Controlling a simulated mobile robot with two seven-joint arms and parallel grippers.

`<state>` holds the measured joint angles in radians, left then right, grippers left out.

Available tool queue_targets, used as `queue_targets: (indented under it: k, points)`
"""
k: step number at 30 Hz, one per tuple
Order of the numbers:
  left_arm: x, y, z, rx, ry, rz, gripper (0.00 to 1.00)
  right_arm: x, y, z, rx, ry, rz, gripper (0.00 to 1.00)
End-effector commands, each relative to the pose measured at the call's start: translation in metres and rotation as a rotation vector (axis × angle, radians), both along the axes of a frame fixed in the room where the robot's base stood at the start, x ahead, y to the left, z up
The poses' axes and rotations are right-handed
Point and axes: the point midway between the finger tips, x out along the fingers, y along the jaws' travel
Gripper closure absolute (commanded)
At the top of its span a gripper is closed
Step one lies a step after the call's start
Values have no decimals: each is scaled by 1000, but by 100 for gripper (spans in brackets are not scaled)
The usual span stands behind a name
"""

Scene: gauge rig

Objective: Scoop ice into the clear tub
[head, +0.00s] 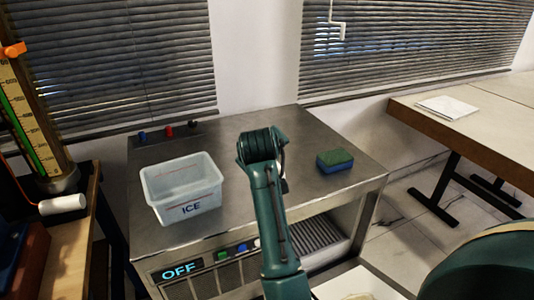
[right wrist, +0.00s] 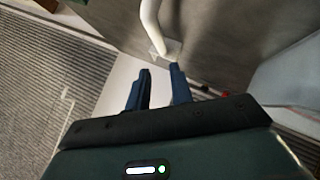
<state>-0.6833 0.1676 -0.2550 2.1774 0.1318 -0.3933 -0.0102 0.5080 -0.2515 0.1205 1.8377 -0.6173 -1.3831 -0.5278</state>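The clear tub (head: 182,187), marked ICE, stands upright on the left of the steel counter. It looks empty except for a reddish line along its walls. A green arm of mine reaches up the middle of the head view, and its gripper is hidden there. In the right wrist view my right gripper (right wrist: 159,72) has its two dark blue fingers apart with nothing visible between them. A white curved handle (right wrist: 150,25), perhaps the scoop's, lies just ahead of the fingertips. I cannot tell if it touches them. My left gripper is out of view.
A green and blue sponge (head: 335,160) lies on the counter's right. The counter front has an OFF display (head: 181,270), buttons and a ribbed grille (head: 318,240). A white bin (head: 350,282) is at the bottom edge. A tall gauge (head: 28,120) stands left.

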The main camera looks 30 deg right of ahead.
Motion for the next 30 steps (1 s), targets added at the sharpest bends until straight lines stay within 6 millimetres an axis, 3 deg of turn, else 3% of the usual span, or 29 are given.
queue_targets:
  k: [9, 30]
  points:
    - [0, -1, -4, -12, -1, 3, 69, 40, -24, -35, -2, 2, -1, 78]
    - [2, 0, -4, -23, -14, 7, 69, 85, -50, -75, -1, 0, 1, 78]
